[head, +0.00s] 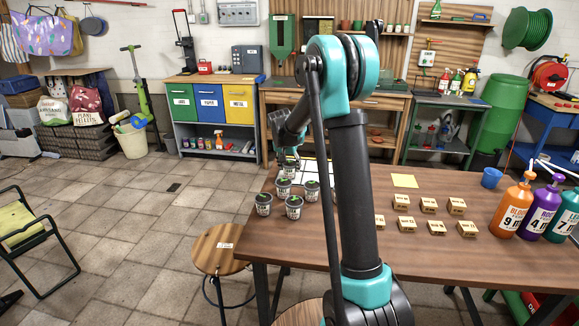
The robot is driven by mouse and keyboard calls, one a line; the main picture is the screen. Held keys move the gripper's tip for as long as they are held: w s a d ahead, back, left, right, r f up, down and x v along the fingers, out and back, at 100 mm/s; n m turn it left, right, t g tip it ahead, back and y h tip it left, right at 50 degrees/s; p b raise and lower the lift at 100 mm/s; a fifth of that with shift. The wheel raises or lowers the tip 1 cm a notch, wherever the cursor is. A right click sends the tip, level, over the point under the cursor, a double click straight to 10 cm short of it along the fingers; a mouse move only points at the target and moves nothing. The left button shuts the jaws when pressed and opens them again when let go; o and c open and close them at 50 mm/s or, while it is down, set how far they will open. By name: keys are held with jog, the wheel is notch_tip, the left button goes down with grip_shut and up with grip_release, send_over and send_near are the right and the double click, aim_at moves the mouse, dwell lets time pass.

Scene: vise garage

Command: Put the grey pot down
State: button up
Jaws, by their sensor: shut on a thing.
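Several small grey pots with dark tops and green sprouts stand in a cluster at the left end of the brown table (460,262). Front ones are a left grey pot (263,205) and a right grey pot (294,208). Behind them are another grey pot (283,189) and one further right (312,191). My gripper (289,161) is at the back of the cluster, shut on the rearmost grey pot (290,172). I cannot tell whether that pot touches the table. My arm hides the table's middle.
Several labelled wooden blocks (429,205) stand in rows right of my arm. A yellow sheet (404,181) and a blue cup (491,177) lie further back. Orange (514,208), purple (541,212) and teal pump bottles (565,218) stand at right. A wooden stool (218,250) is at the table's left.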

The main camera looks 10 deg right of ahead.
jog(key=shift+f, duration=0.1)
jog(key=o, duration=1.2)
jog(key=shift+o, duration=0.2)
jog(key=v, duration=1.2)
